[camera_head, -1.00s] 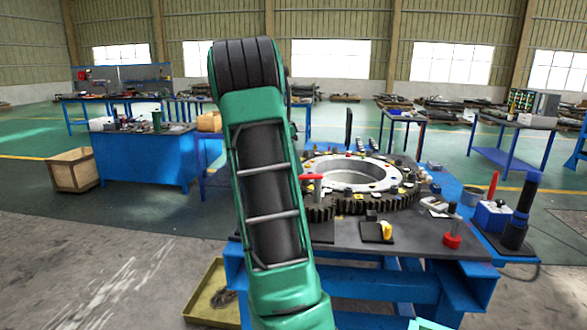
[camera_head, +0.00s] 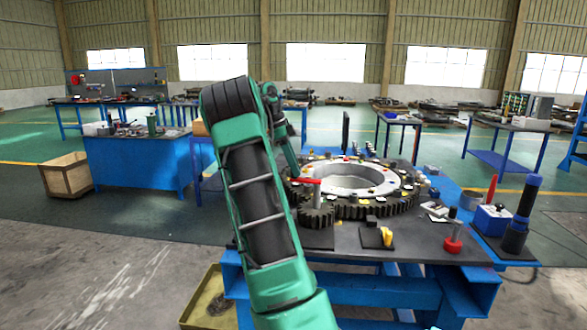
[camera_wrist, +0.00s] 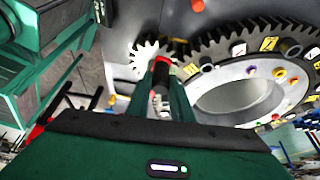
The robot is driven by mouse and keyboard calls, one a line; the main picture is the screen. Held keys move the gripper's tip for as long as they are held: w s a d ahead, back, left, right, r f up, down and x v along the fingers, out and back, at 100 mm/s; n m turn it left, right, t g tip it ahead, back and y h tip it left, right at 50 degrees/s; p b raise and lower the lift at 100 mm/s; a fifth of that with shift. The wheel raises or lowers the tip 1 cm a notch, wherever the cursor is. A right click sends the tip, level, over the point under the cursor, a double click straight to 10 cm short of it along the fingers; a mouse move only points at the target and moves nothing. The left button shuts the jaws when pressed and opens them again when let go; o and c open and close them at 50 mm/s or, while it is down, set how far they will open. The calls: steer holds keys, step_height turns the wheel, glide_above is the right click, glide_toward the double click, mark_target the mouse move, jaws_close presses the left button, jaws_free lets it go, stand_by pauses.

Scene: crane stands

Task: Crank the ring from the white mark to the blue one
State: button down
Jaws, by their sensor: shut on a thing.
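The big dark toothed ring (camera_head: 386,207) lies on the stand's table around a pale inner ring, and it fills the upper right of the wrist view (camera_wrist: 225,45). Small tags and coloured pegs sit on it; I cannot tell which are the white and blue marks. A small pinion (camera_head: 317,217) sits beside the ring's near left edge, and it also shows in the wrist view (camera_wrist: 143,56). The red crank handle (camera_head: 304,181) stands above the pinion. My gripper (camera_wrist: 161,72) is shut on this handle. My arm hides part of the ring's left side in the head view.
A yellow part on a black plate (camera_head: 385,237) and a red-based post (camera_head: 453,240) stand on the table's near side. A blue box with a dark cylinder (camera_head: 519,215) stands at the right. A dark upright panel (camera_head: 346,132) rises behind the ring.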

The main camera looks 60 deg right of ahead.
steer(key=shift+w+a+r, duration=0.1)
steer(key=shift+w, duration=0.2)
steer(key=c, duration=1.6)
jaws_free()
steer(key=shift+o, duration=0.2)
steer(key=shift+s, duration=0.1)
steer(key=v, duration=1)
steer(key=shift+w+r, duration=0.3)
